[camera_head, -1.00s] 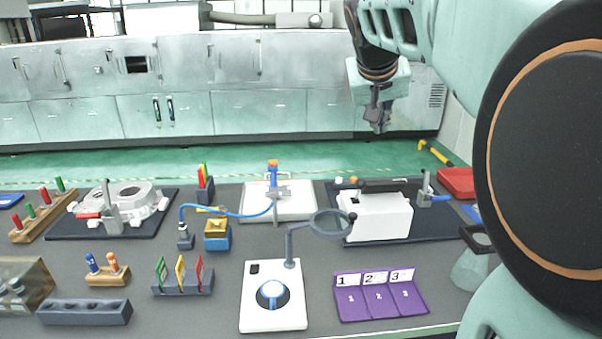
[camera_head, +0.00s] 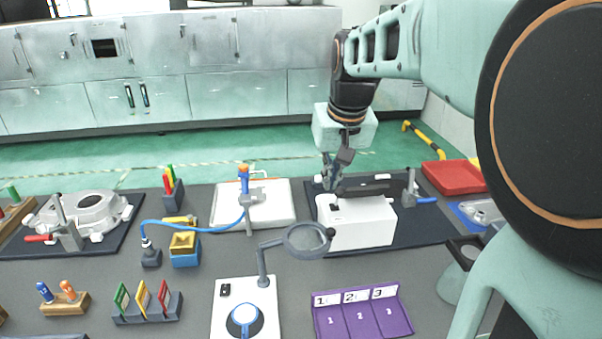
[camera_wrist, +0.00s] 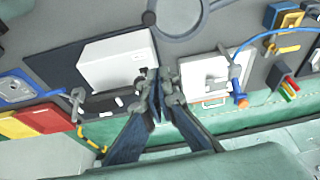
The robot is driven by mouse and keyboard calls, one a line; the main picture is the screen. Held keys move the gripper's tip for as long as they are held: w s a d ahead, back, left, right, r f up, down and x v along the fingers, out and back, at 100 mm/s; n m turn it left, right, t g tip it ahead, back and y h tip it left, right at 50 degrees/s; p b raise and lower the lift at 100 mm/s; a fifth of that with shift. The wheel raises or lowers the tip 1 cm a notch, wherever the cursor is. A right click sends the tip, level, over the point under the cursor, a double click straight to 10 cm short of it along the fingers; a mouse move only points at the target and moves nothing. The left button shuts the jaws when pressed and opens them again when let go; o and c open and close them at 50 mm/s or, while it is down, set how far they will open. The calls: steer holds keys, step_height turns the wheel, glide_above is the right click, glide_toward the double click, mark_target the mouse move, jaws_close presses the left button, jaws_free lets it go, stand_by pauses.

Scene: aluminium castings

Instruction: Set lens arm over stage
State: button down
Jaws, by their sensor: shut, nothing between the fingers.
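The lens arm (camera_head: 264,262) rises from a white base and bends right to a round lens (camera_head: 304,240) with a dark knob at its outer end. In the wrist view the lens ring (camera_wrist: 180,14) shows at the top edge. My gripper (camera_head: 331,184) is shut and empty, behind the lens and above the rear of the white box. In the wrist view my gripper (camera_wrist: 158,85) points toward the table.
A white box (camera_head: 360,226) with a black bar stands behind the lens on a dark mat. A purple numbered rack (camera_head: 361,317) lies right of the base. A red tray (camera_head: 453,178) is at the right.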

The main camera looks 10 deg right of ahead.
steer(key=shift+f, duration=0.1)
step_height(320, 180, down, 10)
steer(key=shift+s, duration=0.25)
stand_by(0.5)
